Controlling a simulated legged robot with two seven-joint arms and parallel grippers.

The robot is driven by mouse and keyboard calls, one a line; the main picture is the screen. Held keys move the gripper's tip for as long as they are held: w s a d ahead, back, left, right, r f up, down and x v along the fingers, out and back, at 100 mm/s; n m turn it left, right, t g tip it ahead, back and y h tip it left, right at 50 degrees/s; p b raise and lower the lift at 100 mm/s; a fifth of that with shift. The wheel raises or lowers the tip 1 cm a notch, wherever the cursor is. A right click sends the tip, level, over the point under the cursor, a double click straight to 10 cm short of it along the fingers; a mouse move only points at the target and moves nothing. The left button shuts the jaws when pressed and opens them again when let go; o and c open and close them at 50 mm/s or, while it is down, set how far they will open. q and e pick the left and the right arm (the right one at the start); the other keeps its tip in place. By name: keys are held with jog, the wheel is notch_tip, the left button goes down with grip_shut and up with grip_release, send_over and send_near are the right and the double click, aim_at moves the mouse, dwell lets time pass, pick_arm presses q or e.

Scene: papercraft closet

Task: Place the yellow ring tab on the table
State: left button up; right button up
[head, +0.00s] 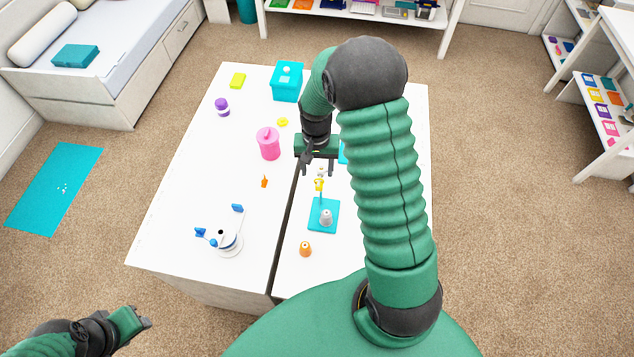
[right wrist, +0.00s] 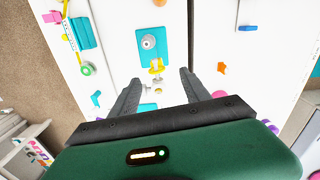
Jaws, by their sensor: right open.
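The yellow ring tab (head: 319,185) is small and shows near the far edge of a teal plate (head: 316,224) on the white table (head: 190,180). In the right wrist view the yellow tab (right wrist: 157,66) lies just ahead of and between my finger tips. I cannot tell whether it stands on the table or is held up by something. My right gripper (head: 320,168) is open, with its fingers pointing toward the tab and nothing seen between them. My left gripper (head: 142,320) is off the table at lower left; its jaw state is unclear.
A grey-white cone (head: 326,217) stands on the teal plate. Near it is an orange cone (head: 305,249). A pink jar (head: 268,144), teal box (head: 287,82), orange piece (head: 264,181) and white-blue device (head: 229,242) stand left of the dark table seam. My right arm hides the table's right part.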

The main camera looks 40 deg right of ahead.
aim_at(319, 178)
jog(key=shift+w+f, duration=0.2)
jog(key=shift+f, duration=0.95)
jog(key=f+p, duration=0.1)
jog(key=f, duration=0.2)
jog(key=s+f+p, duration=0.1)
jog(key=f, duration=0.1)
jog(key=shift+d+p, duration=0.3)
jog(key=shift+p, duration=0.05)
jog(key=shift+f, duration=0.1)
jog(key=shift+a, duration=0.1)
jog(key=shift+c, duration=0.7)
jog(key=shift+w+a, duration=0.1)
jog(key=c, duration=0.9)
grip_shut()
